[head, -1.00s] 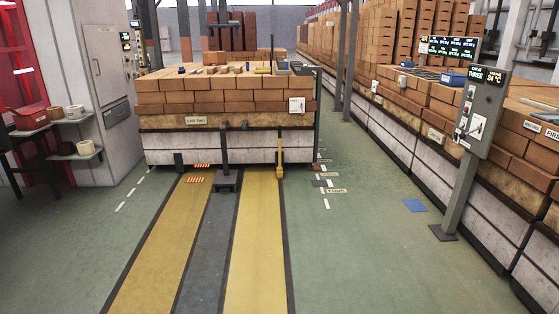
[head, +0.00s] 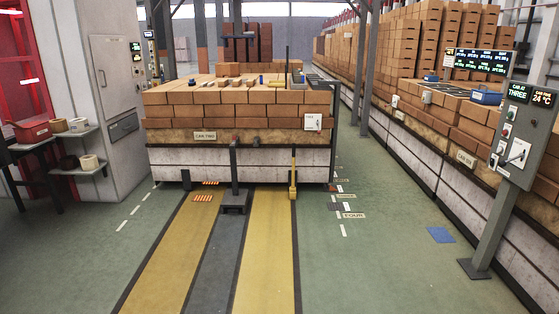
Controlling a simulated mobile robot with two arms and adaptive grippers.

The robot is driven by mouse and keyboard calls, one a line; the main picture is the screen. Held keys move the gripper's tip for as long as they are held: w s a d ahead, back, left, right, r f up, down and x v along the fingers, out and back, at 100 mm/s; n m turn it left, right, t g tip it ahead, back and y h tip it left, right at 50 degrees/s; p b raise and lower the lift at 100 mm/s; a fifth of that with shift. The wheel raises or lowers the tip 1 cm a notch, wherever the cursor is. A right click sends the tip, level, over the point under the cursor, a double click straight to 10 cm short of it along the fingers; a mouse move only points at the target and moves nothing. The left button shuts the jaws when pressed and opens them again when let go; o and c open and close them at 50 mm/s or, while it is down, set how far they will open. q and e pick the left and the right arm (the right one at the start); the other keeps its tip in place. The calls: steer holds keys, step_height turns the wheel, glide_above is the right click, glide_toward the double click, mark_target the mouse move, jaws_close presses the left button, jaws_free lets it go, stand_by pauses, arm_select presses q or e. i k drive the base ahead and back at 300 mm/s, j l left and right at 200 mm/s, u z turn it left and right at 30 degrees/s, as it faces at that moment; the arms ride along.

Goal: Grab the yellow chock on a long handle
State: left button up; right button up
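The yellow chock on a long handle (head: 293,178) stands upright at the front right of the brick-loaded kiln car (head: 260,160). Its handle rises against the car's pale lower side, and its foot is on the floor at the right edge of the right yellow strip. I cannot tell whether it touches the car. Neither of my grippers is in view.
Yellow strips (head: 265,260) and a dark middle track lead to the car. A dark post (head: 234,178) on a base stands left of the chock. A control panel post (head: 497,205) stands at the right; shelves (head: 84,168) stand left.

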mark_target(292, 193)
steer(key=i+z, duration=0.25)
steer(key=i, duration=3.2)
steer(key=i+l+u, duration=0.15)
steer(key=i, duration=0.95)
